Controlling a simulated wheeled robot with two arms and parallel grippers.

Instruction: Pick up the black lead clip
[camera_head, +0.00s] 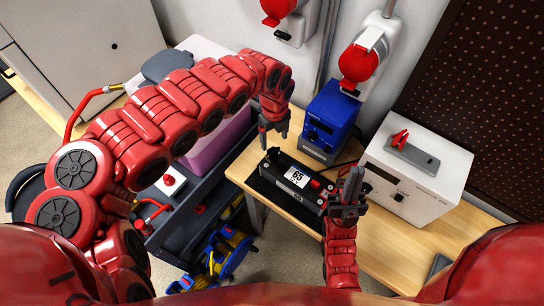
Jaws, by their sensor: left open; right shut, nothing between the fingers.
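A black battery module (297,177) with a white "65" label lies on the wooden bench. A small black shape (272,155) at its left end may be the black lead clip; it is too small to tell for sure. My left gripper (274,135) is open and empty, fingers pointing down, just above that end. A gap shows between its fingers. My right gripper (354,173) is shut and empty, fingers pointing up in the picture, at the module's right end. It hides part of the bench and the module's right side.
A blue device (329,115) stands behind the module. A white box (418,170) at the right carries a grey holder with a red clip (400,138). A dark cart (185,212) stands left of the bench (385,240). Red-covered wall units hang behind.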

